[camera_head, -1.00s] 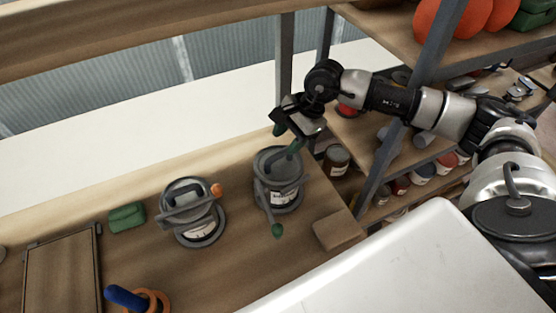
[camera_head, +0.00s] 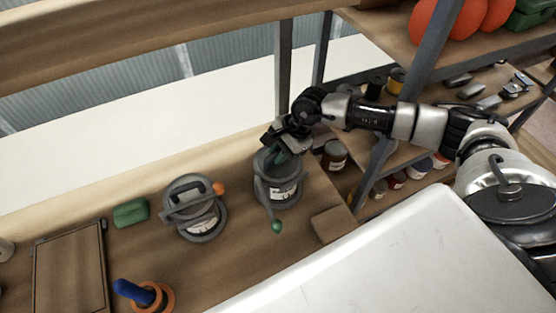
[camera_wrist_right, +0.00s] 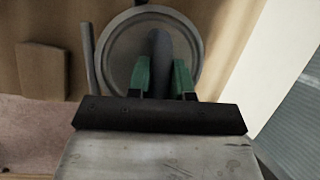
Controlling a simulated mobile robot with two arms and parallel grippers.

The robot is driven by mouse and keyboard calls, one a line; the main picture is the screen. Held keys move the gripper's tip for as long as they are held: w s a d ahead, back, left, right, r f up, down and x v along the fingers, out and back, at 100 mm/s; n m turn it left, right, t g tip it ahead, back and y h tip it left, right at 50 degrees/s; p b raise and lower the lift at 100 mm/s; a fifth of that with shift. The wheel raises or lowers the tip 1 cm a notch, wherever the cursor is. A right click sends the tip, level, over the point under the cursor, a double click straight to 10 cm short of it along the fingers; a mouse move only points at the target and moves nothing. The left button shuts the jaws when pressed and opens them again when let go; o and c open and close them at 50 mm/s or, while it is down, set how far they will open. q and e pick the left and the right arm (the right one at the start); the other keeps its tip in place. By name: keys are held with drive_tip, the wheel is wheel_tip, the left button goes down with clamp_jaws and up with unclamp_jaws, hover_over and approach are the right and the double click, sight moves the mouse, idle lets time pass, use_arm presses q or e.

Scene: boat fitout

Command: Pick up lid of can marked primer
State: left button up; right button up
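A grey can (camera_head: 278,190) with a pale label stands on the bench, with a lever ending in a green knob at its side. A similar can (camera_head: 200,222) with an orange knob stands to its left. I cannot read either label. My right gripper (camera_head: 278,157) is down at the top of the green-knobbed can. In the right wrist view, its two green fingers (camera_wrist_right: 162,78) lie on either side of a grey handle (camera_wrist_right: 159,45) above the round lid (camera_wrist_right: 120,48). I cannot tell whether they press on it. My left gripper is out of view.
A wooden block (camera_head: 333,223) lies right of the cans. A shelf post (camera_head: 398,115) and jars (camera_head: 335,153) stand close to my right arm. A green box (camera_head: 130,212), a framed panel (camera_head: 70,270) and a blue-handled thing (camera_head: 133,291) with an orange ring lie to the left.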

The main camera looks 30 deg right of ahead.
clamp_jaws()
